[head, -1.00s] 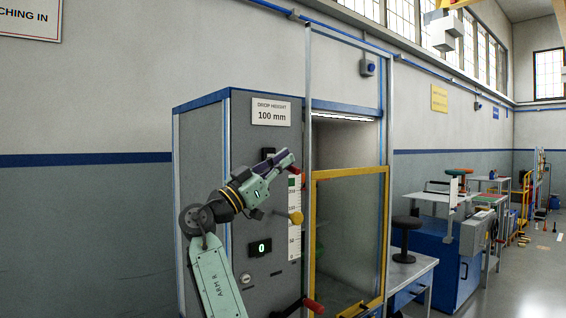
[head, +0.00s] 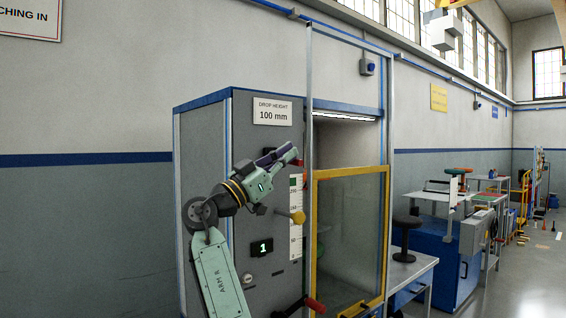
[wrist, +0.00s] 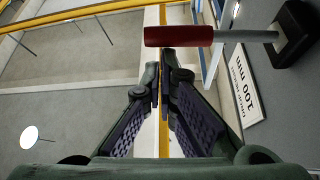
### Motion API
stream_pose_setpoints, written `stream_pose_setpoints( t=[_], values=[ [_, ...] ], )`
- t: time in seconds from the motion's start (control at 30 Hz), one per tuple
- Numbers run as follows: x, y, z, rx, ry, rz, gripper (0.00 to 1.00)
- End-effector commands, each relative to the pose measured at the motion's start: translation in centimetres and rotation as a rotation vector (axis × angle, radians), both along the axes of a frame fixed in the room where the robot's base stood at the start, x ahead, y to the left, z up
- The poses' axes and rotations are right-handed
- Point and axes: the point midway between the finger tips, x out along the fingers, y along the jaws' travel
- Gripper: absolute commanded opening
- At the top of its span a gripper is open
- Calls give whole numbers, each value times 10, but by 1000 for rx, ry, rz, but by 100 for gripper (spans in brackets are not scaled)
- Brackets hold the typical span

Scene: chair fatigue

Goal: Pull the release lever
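A lever with a red grip (wrist: 180,36) runs across the top of the wrist view, on a grey rod from a black block (wrist: 296,32). In the head view its red grip (head: 297,162) shows beside my gripper (head: 292,151), partly hidden by it. A second red-gripped lever (head: 316,305) sits low on the cabinet. Which one is the release lever is not marked. My gripper (wrist: 161,72) also shows in the wrist view, its fingertips close together with nothing seen between them. The tips are just below the upper red grip in that picture; contact cannot be told.
The grey cabinet (head: 208,140) carries a "DROP HEIGHT 100 mm" sign (head: 272,111), a yellow knob (head: 298,217) on a scale and a counter (head: 262,247) reading 1. A yellow-framed clear guard (head: 350,235) stands to the right. Benches (head: 440,203) lie farther right.

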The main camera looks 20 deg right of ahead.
Motion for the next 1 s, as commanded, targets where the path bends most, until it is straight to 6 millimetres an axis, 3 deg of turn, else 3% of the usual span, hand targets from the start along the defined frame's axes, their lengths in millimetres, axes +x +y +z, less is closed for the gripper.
stream_pose_setpoints(
  t=[0.07, 0.13, 0.3, 0.5, 1.0],
  values=[
    [-10, -4, 22, 1, -4, 0, 0],
    [-8, 14, 1, -1, 1, 6, 0],
    [-15, 48, -16, 0, -1, 4, 0],
    [-20, 75, -28, -1, -2, 2, 0],
    [-21, 84, -32, -2, -2, 2, 0]
  ],
)
